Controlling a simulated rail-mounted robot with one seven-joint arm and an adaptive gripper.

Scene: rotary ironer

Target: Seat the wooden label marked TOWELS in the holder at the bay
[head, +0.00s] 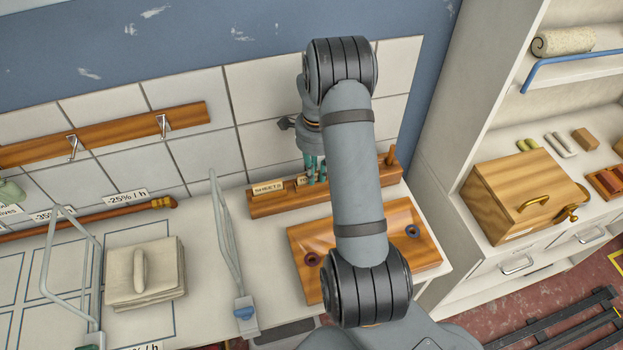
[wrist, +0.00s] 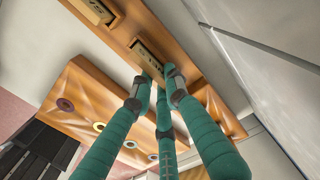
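A wooden block (head: 276,207) at the back of the counter bears light labels. One label (head: 268,188) reads SHEETS. A second label (head: 301,181), just right of it, is partly hidden by my fingers; only its first letters show, and I cannot confirm TOWELS. My gripper (head: 316,176) points down over the block at this second label. In the wrist view my green fingers (wrist: 163,80) reach to the near end of this label (wrist: 150,57), which sits in the wood. Whether they grip it is unclear. I cannot make out the holder at the bay.
A wooden tray (head: 300,238) with dark rings lies in front of the block, partly behind my arm. A wire stand (head: 229,235) and folded cloths (head: 146,279) are to the left. A shelf unit with a wooden box (head: 498,195) stands right. Tiled wall (head: 267,91) rises behind.

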